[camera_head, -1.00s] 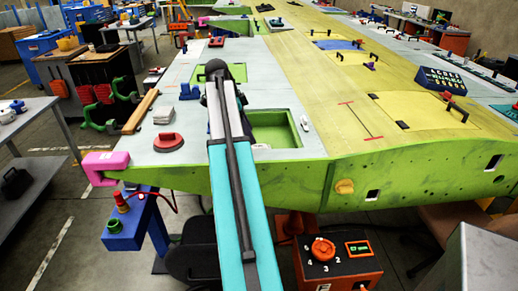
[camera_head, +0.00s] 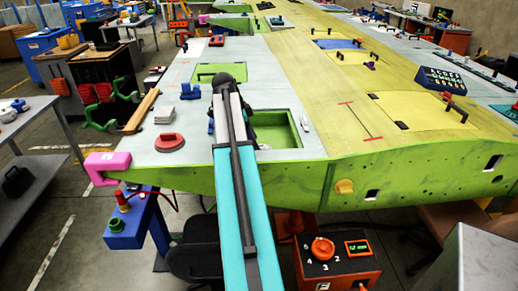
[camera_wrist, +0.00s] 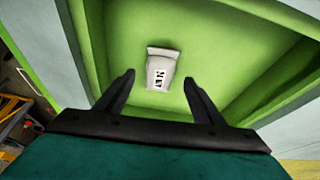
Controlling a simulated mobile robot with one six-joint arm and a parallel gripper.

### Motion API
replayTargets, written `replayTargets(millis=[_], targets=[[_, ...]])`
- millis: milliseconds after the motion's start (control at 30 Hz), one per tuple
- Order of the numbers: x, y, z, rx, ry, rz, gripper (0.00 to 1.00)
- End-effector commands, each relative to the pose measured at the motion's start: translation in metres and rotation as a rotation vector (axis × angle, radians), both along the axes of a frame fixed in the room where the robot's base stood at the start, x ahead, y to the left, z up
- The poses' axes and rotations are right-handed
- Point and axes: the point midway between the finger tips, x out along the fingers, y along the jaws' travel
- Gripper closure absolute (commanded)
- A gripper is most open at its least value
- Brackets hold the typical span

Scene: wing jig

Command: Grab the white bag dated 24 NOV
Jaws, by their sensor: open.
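A white bag (camera_wrist: 161,70) with a dark-printed white label lies in a green recess in the wrist view. The label is too small and turned to read the date. My gripper (camera_wrist: 158,82) is open and empty. Its two dark fingertips are apart, on either side of the bag's lower end in the picture; I cannot tell the height between them and the bag.
The recess has raised green walls. Left of it on the wing are a red round item (camera_head: 170,142), a grey-white block (camera_head: 164,115) and a wooden bar (camera_head: 141,111). A pink clamp (camera_head: 104,164) grips the near corner.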

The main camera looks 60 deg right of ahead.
Motion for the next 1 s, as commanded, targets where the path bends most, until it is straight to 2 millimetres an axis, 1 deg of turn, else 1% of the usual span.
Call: replayTargets(millis=[200,400,967,1000], targets=[[-0.007,-0.005,-0.019,0.000,0.000,-0.001,0.38],[-0.010,-0.008,-0.030,0.000,0.000,-0.001,0.38],[-0.010,-0.009,-0.031,0.000,0.000,-0.001,0.38],[-0.010,-0.009,-0.031,0.000,0.000,-0.001,0.41]])
